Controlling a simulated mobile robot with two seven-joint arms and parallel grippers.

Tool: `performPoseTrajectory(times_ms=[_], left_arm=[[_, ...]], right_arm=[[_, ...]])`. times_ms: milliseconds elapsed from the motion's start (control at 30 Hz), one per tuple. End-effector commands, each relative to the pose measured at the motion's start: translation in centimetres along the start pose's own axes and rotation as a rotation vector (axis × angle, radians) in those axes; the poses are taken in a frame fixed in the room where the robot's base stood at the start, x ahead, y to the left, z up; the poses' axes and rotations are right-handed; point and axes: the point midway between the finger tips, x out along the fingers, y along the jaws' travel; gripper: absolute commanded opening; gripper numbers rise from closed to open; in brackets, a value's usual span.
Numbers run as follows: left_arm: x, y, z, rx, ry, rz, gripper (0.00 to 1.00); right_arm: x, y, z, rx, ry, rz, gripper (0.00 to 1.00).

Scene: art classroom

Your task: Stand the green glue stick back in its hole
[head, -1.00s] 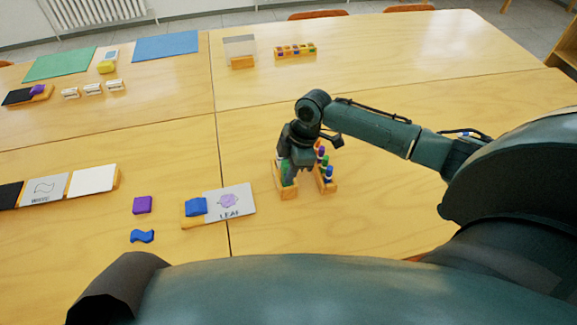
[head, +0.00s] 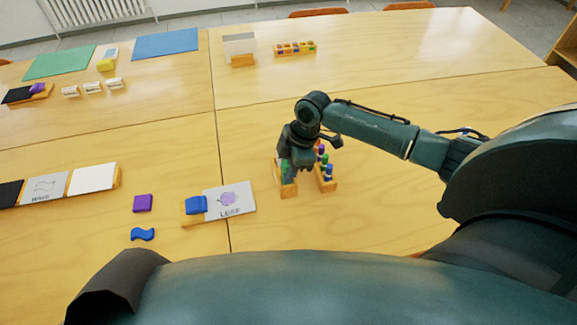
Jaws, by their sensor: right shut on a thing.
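My right gripper (head: 290,175) points down over the left one of two small wooden holders in the head view. It is shut on the green glue stick (head: 285,170), which shows only in part beside the fingers. The stick looks upright, at the left holder (head: 289,192). I cannot tell whether its lower end is inside a hole. The right holder (head: 331,187) holds several upright sticks with purple, green and blue colours. My gripper hides much of the left holder. My left gripper is not in view.
A leaf card (head: 230,200) on a wooden stand with a blue block (head: 196,205) lies to the left. A purple block (head: 142,203) and a blue wavy piece (head: 143,234) lie further left. A wooden rack (head: 295,48) stands at the back. The table right of the holders is clear.

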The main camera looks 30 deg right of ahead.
Motion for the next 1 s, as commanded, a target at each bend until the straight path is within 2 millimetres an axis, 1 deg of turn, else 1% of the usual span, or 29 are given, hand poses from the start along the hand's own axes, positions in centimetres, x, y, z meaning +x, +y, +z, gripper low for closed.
performPoseTrajectory(times_ms=[333,367,667,1000], left_arm=[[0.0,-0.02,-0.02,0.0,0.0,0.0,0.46],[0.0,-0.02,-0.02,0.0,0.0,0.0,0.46],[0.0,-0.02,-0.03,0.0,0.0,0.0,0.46],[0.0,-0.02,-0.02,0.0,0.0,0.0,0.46]], right_arm=[[0.05,-0.01,0.0,0.0,0.0,0.0,0.01],[0.05,-0.01,0.0,0.0,0.0,0.0,0.24],[0.04,-0.01,0.0,0.0,0.0,-0.001,0.49],[0.05,-0.01,0.02,0.0,0.0,-0.001,0.49]])
